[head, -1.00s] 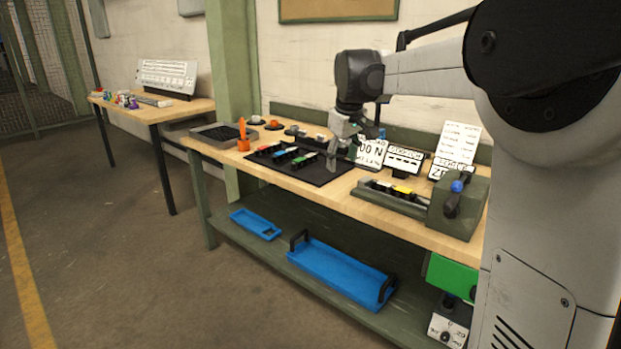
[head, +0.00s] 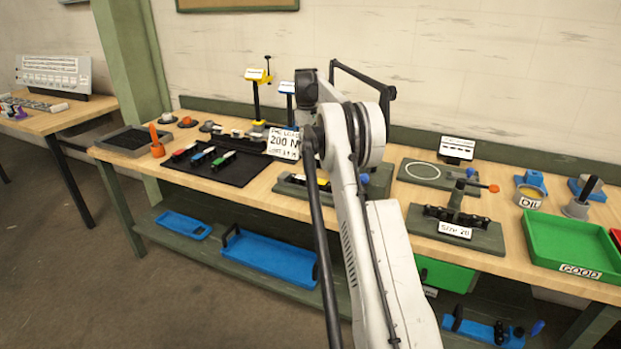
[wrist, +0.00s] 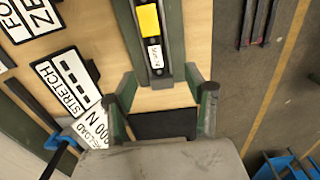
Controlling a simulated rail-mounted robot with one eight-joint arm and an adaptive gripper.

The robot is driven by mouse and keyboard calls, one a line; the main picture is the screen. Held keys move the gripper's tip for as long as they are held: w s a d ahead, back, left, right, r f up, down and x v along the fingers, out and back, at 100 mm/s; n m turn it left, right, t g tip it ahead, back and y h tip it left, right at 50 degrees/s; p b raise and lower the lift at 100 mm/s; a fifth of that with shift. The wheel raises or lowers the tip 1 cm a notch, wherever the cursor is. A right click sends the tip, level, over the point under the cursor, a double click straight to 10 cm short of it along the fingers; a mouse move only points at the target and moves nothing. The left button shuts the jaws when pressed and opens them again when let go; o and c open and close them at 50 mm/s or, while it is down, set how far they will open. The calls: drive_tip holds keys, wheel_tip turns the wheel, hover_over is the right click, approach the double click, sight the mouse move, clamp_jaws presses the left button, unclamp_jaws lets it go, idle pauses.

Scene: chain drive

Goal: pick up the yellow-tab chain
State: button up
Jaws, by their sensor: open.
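In the wrist view, the yellow tab (wrist: 149,20) of a chain lies in a long green fixture (wrist: 174,35) at the top, with a small white label (wrist: 155,57) on a dark part just below it. My gripper (wrist: 167,88) is open and empty, its two fingers spread around the near end of the fixture, with the tab ahead of them. My gripper is hidden behind the arm in the head view.
Chains with red, blue and green tabs lie on a black mat (head: 240,172) to the left. A STRETCH sign (wrist: 68,80) and a 200 N load sign (head: 284,143) stand close to the fixture. To the right are a size gauge (head: 455,228) and a green GOOD tray (head: 570,245).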

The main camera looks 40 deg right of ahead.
sight(311, 180)
drive_tip(key=f, duration=0.5)
drive_tip(key=d+f+p, duration=0.1)
drive_tip(key=f, duration=0.4)
drive_tip(key=d+f, duration=0.1)
drive_tip(key=f, duration=0.4)
drive_tip(key=shift+r, duration=0.1)
clamp_jaws()
